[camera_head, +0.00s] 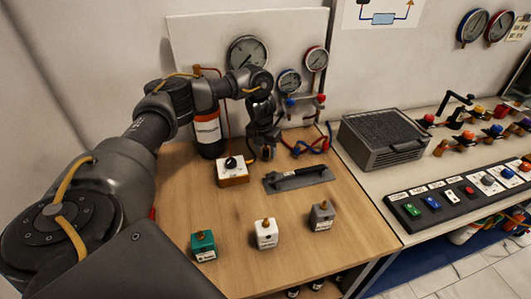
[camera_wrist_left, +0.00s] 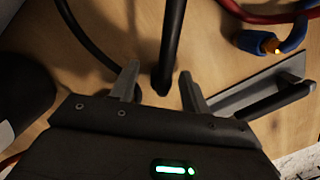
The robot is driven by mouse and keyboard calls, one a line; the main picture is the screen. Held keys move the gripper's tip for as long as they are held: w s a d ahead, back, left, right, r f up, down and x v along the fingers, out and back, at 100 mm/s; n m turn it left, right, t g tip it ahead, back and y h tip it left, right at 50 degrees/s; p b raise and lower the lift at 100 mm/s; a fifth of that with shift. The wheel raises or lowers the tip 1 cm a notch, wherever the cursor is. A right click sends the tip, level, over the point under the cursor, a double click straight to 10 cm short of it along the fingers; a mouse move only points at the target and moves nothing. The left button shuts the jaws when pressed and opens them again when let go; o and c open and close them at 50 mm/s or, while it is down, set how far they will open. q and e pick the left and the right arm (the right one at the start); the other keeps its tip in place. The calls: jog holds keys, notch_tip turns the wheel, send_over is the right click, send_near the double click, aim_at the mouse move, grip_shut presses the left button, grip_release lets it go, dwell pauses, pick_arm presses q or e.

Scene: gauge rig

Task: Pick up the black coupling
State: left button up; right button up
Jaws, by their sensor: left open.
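My left gripper (camera_head: 266,150) is over the back of the wooden bench. In the left wrist view my left gripper (camera_wrist_left: 160,78) is open, with its two grey fingers apart. A dark upright piece (camera_wrist_left: 171,40), probably the black coupling on its hose, shows between and beyond the fingertips, with its rounded lower end near their gap. I cannot tell its depth or whether it touches a finger. In the head view the gripper and wrist hide that spot. My right gripper is not in view.
A grey plate with a black handle (camera_head: 297,179) lies just in front of the gripper. Red and blue hoses (camera_head: 302,147) lie to its right. The front bench has free room.

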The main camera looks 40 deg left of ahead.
pick_arm(q)
jog(key=shift+f, duration=0.4)
jog(key=shift+d, duration=0.1)
grip_shut()
jog(key=shift+r, duration=0.1)
